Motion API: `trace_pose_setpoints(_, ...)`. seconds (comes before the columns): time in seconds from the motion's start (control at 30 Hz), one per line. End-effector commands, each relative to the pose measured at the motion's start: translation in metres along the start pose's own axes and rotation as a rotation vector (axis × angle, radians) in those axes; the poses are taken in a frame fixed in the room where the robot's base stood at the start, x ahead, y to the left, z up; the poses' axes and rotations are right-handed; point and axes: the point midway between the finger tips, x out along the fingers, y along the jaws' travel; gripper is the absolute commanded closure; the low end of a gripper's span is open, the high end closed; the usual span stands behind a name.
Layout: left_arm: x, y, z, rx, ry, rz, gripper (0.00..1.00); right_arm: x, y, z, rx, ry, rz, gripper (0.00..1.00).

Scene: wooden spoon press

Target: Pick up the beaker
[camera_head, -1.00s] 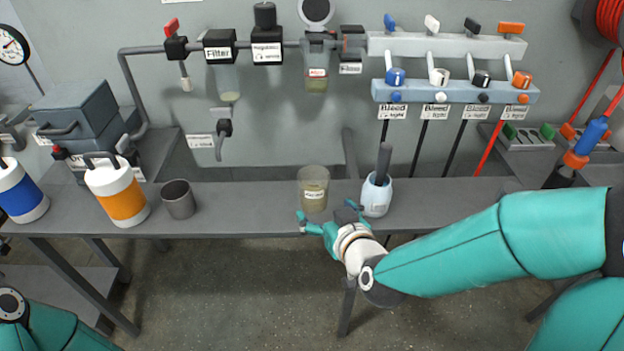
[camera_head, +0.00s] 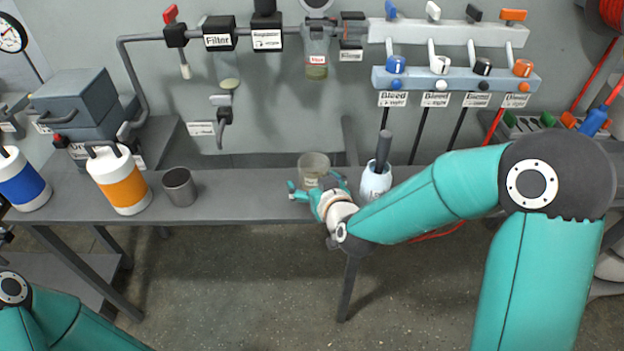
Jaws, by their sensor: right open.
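The beaker (camera_head: 313,163) is a clear, yellowish glass with a white label, standing on the grey bench near its middle. Its lower part is hidden behind my right gripper. My right gripper (camera_head: 314,184) is teal and open. One finger lies left of the beaker and the other right of it, at the front of the beaker. I cannot tell whether the fingers touch the glass. My left gripper is out of view; only part of my left arm shows at the lower left.
A white bottle with a dark handle (camera_head: 375,181) stands close to the right of my right gripper. A grey metal cup (camera_head: 179,187) and an orange-banded container (camera_head: 122,186) stand to the left. The bench (camera_head: 245,200) is clear between cup and beaker.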

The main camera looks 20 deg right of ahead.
Motion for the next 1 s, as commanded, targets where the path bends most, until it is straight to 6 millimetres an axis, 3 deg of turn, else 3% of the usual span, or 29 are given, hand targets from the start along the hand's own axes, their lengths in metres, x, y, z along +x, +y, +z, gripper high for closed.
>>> trace_pose_setpoints(0.07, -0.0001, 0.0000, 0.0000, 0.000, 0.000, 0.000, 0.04, -0.0002, 0.0000, 0.0000, 0.000, 0.000, 0.000, 0.12)
trace_pose_setpoints(0.43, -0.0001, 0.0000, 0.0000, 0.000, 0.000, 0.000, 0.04, -0.0004, 0.0000, 0.0000, 0.000, 0.000, 0.000, 0.73)
trace_pose_setpoints(1.0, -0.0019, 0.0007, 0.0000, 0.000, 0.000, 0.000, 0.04, -0.0025, -0.0003, -0.0061, 0.000, 0.001, 0.000, 0.76)
